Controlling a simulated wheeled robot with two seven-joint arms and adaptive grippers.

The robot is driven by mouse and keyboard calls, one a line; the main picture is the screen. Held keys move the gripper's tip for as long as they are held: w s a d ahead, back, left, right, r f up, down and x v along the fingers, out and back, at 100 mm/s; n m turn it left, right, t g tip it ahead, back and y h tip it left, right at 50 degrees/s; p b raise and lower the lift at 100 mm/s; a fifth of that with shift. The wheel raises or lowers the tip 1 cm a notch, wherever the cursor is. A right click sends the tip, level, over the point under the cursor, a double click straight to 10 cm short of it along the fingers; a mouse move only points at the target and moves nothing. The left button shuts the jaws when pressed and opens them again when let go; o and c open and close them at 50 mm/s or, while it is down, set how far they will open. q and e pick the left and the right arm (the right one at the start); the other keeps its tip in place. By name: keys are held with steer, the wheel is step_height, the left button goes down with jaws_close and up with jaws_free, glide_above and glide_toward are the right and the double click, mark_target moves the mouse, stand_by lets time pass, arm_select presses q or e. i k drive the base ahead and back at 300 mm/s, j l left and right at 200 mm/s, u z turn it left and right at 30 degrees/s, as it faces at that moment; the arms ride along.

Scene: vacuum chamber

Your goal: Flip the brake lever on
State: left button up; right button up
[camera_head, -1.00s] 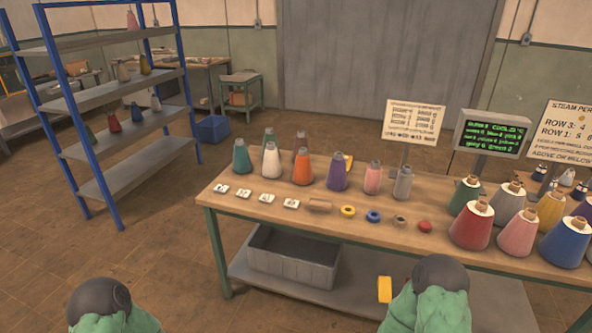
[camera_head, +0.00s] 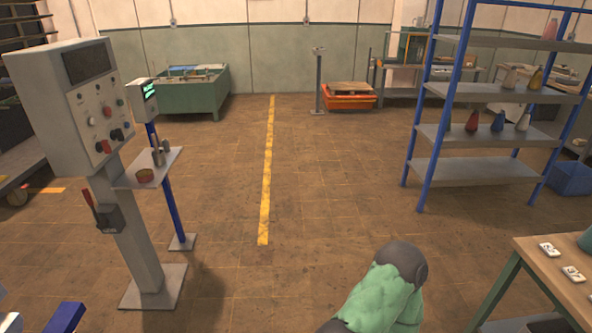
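A grey control pedestal (camera_head: 140,232) stands at the left in the head view. A small lever with a red handle (camera_head: 89,199) sits in a dark bracket (camera_head: 108,219) on the side of its post. The handle leans up and to the left; whether this is the brake lever's on or off position I cannot tell. The control box (camera_head: 85,97) on top carries a dark screen, knobs and buttons, some of them red. Part of one of my arms, green with a dark cap, shows at the bottom; neither gripper is in view.
A shelf plate (camera_head: 146,168) with small items and a blue post (camera_head: 171,190) stand beside the pedestal. A blue shelving rack (camera_head: 480,168) and a wooden table (camera_head: 540,262) are at the right. The floor (camera_head: 330,190) between, with a yellow line (camera_head: 267,165), is clear.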

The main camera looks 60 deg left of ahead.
mark_target(102, 224)
steer(key=u, duration=3.45)
steer(key=i+j+u, duration=0.1)
steer(key=i+u, duration=0.15)
steer(key=i, duration=0.9)
steer(key=i+l+u, duration=0.2)
steer(key=i, duration=0.9)
steer(key=j, duration=0.15)
